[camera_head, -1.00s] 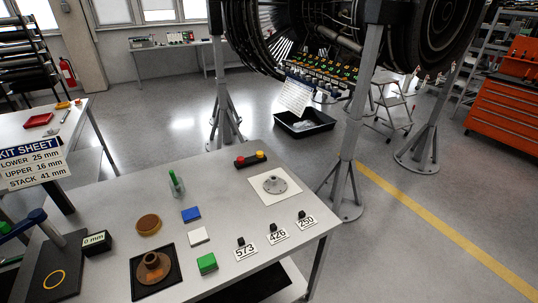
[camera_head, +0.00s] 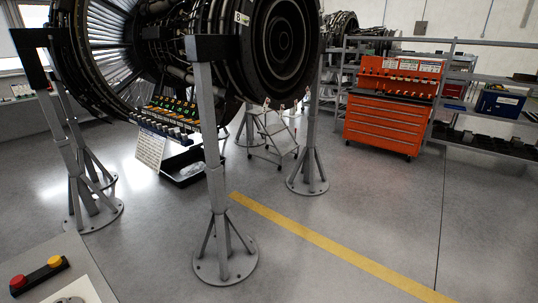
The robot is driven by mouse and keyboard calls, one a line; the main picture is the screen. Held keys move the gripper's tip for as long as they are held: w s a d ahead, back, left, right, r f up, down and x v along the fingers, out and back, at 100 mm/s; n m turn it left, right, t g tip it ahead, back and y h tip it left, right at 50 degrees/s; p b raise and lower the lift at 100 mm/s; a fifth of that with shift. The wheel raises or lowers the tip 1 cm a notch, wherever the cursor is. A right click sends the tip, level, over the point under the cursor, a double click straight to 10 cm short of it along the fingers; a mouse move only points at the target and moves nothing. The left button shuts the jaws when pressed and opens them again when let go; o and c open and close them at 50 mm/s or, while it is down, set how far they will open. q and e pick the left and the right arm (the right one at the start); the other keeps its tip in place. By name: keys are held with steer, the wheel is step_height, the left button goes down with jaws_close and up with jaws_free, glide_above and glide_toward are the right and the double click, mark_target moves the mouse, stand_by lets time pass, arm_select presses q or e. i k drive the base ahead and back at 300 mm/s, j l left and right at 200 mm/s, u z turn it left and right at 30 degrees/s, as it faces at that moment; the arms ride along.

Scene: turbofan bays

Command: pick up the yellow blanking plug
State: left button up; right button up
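I cannot make out a yellow blanking plug for certain in the head view. A row of small coloured items, some yellow and green, sits on a dark panel (camera_head: 170,122) below the engine (camera_head: 190,60), too small to tell apart. A black block with a red and a yellow button (camera_head: 38,275) lies on the grey table at the lower left. Neither of my grippers shows in this view.
Grey engine stands (camera_head: 217,190) rise from the floor ahead. A black bin (camera_head: 185,167) and a step ladder (camera_head: 272,138) stand behind them. An orange tool cabinet (camera_head: 386,122) is at the back right. The floor right of the yellow line (camera_head: 330,245) is clear.

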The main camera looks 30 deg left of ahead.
mark_target(55, 261)
steer(key=i+l, duration=0.15)
steer(key=i, duration=0.4)
steer(key=i+l, duration=0.1)
steer(key=i, duration=0.45)
steer(key=i+j+u, duration=0.15)
steer(key=u, duration=0.3)
steer(key=i+u, duration=0.25)
steer(key=u, duration=0.2)
steer(key=i+u, duration=0.25)
steer(key=u, duration=0.2)
steer(key=i+u, duration=0.2)
steer(key=u, duration=0.25)
steer(key=i+l+u, duration=0.2)
steer(key=u, duration=0.25)
